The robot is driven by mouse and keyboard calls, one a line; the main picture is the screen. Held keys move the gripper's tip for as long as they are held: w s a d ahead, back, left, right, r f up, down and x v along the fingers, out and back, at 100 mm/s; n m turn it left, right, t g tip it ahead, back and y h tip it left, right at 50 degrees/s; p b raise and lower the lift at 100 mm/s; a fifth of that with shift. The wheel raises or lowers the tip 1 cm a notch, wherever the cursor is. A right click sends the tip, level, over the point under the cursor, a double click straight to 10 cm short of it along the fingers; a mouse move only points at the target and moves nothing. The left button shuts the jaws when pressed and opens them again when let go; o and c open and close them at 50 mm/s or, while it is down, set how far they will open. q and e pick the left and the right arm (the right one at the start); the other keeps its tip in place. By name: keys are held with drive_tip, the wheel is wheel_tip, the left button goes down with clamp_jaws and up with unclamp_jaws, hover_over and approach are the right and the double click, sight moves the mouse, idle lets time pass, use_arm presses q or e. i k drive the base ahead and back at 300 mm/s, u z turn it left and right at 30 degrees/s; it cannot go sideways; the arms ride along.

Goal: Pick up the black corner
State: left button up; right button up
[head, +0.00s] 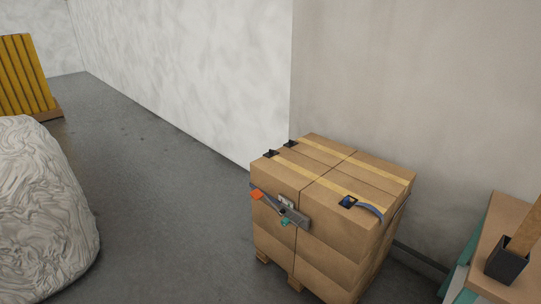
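Three small black corners show on the top edges of a stack of cardboard boxes (325,221). Two sit along the left edge: a black corner (271,154) and, farther back, another black corner (290,144). A third black corner (348,202) lies at the front right edge, beside a curved blue-grey strap piece (366,208). Neither of my grippers is in view.
A grey bar-like part (297,217) with orange and teal pieces is on the stack's front. At right, a dark holder (507,264) with a brown upright piece stands on a brown-topped surface. A wrapped white bulk (40,220) fills the left. Grey floor (170,210) between is clear.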

sight(272, 153)
drive_tip(key=u, duration=0.5)
drive_tip(key=k, duration=0.55)
drive_tip(key=u, duration=0.65)
drive_tip(key=i, duration=2.4)
drive_tip(key=z, duration=0.75)
drive_tip(key=i, duration=0.9)
drive_tip(key=z, duration=0.75)
